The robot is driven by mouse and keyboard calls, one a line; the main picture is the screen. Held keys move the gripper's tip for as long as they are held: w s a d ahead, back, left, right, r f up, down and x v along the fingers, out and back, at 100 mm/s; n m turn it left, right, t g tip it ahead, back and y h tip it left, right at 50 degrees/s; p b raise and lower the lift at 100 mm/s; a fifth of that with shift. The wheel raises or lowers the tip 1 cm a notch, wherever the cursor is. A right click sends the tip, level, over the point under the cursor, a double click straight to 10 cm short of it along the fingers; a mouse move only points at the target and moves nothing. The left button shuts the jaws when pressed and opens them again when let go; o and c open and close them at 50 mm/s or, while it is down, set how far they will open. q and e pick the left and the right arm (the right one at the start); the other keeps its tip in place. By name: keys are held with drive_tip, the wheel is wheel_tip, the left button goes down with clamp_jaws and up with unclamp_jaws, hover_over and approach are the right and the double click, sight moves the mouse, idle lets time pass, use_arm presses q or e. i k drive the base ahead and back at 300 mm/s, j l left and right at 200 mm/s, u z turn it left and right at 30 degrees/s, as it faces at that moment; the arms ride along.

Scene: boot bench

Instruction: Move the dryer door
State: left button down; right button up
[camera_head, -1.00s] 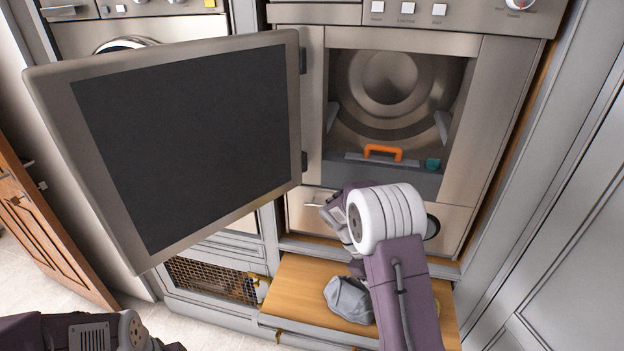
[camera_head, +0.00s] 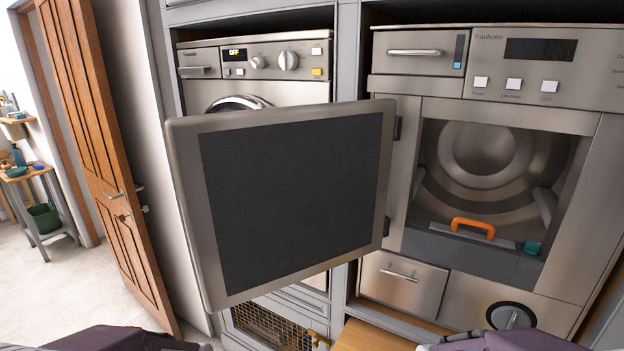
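The dryer door (camera_head: 290,195) is a square steel panel with a dark inner face. It stands wide open, swung out to the left on hinges at the left side of the dryer opening. The dryer (camera_head: 590,200) shows its drum (camera_head: 485,160) through the open front, with an orange handle (camera_head: 473,227) and a small teal piece (camera_head: 532,248) at the lower lip. Parts of my arms show at the bottom edge, left and right of centre. Neither of my grippers' fingers can be seen, and I see nothing touching the door.
A washing machine (camera_head: 255,70) stands left of the dryer, partly behind the open door. A brown wooden door (camera_head: 100,150) is at the left. A side table (camera_head: 32,175) with a green bucket (camera_head: 43,218) stands beyond. A wooden shelf (camera_head: 375,337) lies below the dryer.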

sight(271, 199)
drive_tip(key=i+j+z, duration=0.1)
drive_tip(key=j+z, duration=0.8)
drive_tip(key=j, duration=0.25)
drive_tip(key=j+z, duration=0.45)
drive_tip(key=j, duration=0.15)
drive_tip(key=i+j+z, duration=0.15)
drive_tip(key=j+z, duration=0.25)
drive_tip(key=i+j+z, duration=0.1)
drive_tip(key=j+z, duration=0.25)
drive_tip(key=j, duration=0.2)
drive_tip(key=j+z, duration=0.4)
drive_tip(key=j, duration=0.1)
